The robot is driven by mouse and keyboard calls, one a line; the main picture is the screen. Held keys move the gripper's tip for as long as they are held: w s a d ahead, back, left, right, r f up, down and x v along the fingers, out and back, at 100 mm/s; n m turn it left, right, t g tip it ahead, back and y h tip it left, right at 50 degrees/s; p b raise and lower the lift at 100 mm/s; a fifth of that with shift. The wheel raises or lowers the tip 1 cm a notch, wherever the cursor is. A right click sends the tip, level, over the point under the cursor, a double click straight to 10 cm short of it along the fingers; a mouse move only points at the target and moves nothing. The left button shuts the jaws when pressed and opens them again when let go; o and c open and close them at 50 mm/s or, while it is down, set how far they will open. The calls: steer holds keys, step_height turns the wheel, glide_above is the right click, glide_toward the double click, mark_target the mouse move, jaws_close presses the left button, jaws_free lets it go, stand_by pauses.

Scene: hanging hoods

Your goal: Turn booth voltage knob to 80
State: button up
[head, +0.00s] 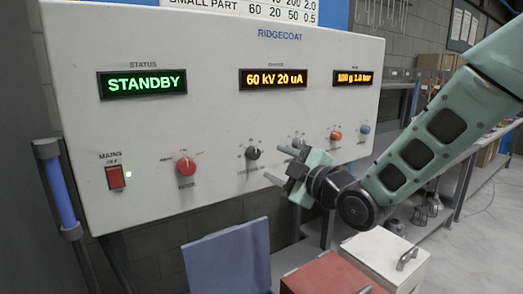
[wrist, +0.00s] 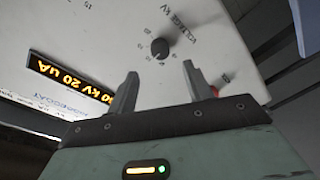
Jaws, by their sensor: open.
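The voltage knob is a small black round knob on the white control panel. In the head view the knob (head: 253,152) sits below the orange display (head: 273,78) reading 60 kV 20 uA. In the wrist view, the picture is upside down and the knob (wrist: 160,47) has "VOLTAGE kV" printed beside it. My gripper (head: 281,164) is open and empty, to the right of the knob and in front of the panel. In the wrist view the gripper (wrist: 160,70) has its fingertips apart, with the knob beyond the gap. I see no contact. The pointer's exact setting is too small to read.
A red knob (head: 186,165) is left of the black one; an orange knob (head: 336,135) and a blue knob (head: 365,128) are right. A mains switch (head: 115,177) is at far left. A blue panel (head: 228,262) and a red-topped box (head: 330,274) stand below.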

mark_target(256, 154)
steer(key=p+x, duration=0.2)
steer(key=x, duration=0.5)
steer(key=c, duration=1)
